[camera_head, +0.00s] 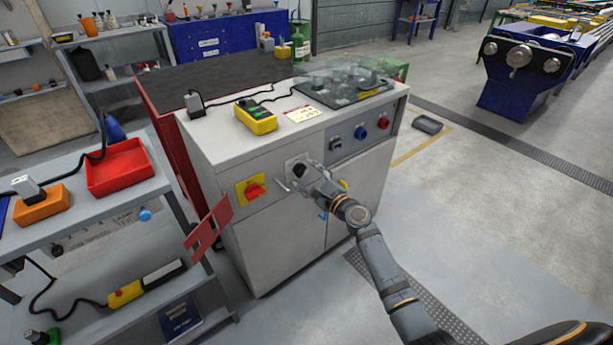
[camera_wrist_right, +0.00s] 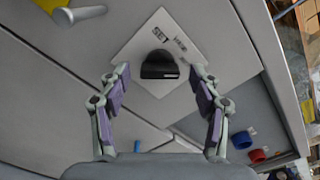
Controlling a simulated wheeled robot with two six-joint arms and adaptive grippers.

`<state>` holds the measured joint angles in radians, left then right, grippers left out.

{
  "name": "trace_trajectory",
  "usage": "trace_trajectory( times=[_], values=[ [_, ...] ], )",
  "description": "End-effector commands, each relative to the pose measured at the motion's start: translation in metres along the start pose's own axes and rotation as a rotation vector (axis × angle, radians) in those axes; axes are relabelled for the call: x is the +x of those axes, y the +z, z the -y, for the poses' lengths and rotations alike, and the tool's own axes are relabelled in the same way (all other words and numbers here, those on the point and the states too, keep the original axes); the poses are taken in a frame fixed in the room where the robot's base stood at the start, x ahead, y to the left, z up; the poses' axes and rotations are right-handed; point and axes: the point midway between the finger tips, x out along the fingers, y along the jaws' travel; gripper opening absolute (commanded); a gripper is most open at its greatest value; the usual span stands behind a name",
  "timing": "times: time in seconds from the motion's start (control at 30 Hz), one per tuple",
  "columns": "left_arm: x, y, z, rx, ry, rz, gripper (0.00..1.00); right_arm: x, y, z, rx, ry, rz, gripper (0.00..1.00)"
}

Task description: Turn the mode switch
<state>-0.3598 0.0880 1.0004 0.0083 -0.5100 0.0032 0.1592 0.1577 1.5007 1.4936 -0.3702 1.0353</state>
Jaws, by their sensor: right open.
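The mode switch (camera_head: 299,170) is a black knob on a pale square plate on the front of the grey cabinet (camera_head: 215,145). In the right wrist view the black knob (camera_wrist_right: 159,65) sits on its plate (camera_wrist_right: 142,48), which has printed lettering, near the top middle. My right gripper (camera_head: 299,186) is open in front of the knob. In the wrist view its two fingers (camera_wrist_right: 158,78) stand apart on either side of the plate, with nothing between them but the knob beyond. I cannot tell whether a finger touches the panel. My left gripper is not in view.
A red rotary handle on a yellow plate (camera_head: 254,190) is left of the switch. Blue (camera_head: 361,132) and red (camera_head: 383,122) knobs are to its right. A yellow device (camera_head: 256,117) lies on the cabinet top. A shelf cart with a red bin (camera_head: 120,168) stands at left.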

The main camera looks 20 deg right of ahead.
Motion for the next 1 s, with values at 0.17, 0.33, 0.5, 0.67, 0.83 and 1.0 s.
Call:
trace_trajectory(
  times=[0.17, 0.33, 0.5, 0.67, 0.83, 1.0],
  values=[
    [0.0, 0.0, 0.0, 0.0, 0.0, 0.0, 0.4, 0.0, 0.0, 0.0, 0.0, 0.0, 0.0, 0.45],
    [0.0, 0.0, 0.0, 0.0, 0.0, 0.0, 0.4, 0.0, 0.0, 0.0, 0.0, 0.0, 0.0, 0.22],
    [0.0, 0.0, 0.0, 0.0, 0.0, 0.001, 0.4, -0.001, 0.0, 0.0, -0.001, 0.0, -0.001, 0.09],
    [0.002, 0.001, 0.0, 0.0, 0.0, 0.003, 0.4, -0.001, -0.001, -0.001, -0.022, 0.001, -0.001, 0.09],
    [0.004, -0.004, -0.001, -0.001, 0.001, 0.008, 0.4, -0.001, -0.002, -0.002, -0.092, 0.001, 0.0, 0.09],
    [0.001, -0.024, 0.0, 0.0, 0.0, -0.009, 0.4, -0.001, -0.003, -0.003, -0.216, 0.001, 0.0, 0.09]
  ],
)
